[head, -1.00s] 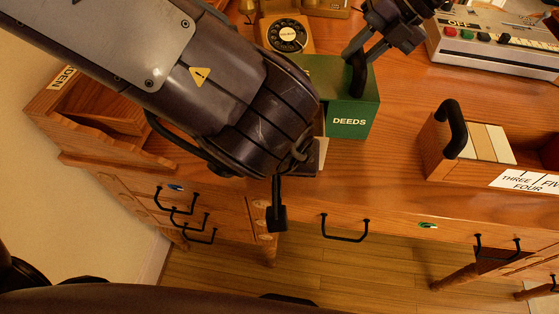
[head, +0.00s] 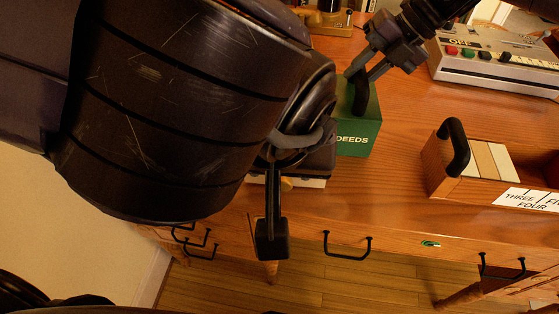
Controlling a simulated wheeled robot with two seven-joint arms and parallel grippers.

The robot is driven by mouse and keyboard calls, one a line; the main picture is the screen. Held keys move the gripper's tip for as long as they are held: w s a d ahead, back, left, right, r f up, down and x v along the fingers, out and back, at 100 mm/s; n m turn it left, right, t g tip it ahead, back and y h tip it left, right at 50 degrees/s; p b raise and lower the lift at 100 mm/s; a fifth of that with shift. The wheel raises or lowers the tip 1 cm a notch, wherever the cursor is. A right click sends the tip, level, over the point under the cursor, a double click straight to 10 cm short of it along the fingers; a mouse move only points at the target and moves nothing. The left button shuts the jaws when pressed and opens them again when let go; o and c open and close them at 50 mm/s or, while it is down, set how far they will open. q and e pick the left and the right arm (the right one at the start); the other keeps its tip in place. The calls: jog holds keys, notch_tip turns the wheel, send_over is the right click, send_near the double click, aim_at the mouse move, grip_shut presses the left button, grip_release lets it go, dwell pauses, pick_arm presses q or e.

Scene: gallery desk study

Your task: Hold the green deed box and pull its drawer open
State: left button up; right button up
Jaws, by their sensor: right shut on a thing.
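The green deed box (head: 357,139), lettered DEEDS, stands on the wooden desk in the head view, partly hidden by my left arm. My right gripper (head: 364,74) comes down from the upper right and is shut on the black arched handle on top of the box. My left gripper (head: 272,238) hangs down in front of the desk's front edge, left of the box. Only one dark finger of it shows clearly, so its opening cannot be told. The drawer cannot be made out for certain. A pale-edged thing with a small brass-coloured knob (head: 287,184) shows behind my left gripper.
A wooden tray (head: 438,174) with a black handle and number labels stands to the right on the desk (head: 400,195). A machine with coloured buttons (head: 490,67) is behind it. Black drawer pulls (head: 347,254) stick out of the desk front. Desk between box and tray is clear.

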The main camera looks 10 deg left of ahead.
jog(key=o, duration=1)
jog(key=v, duration=1.2)
jog(key=shift+r, duration=0.1)
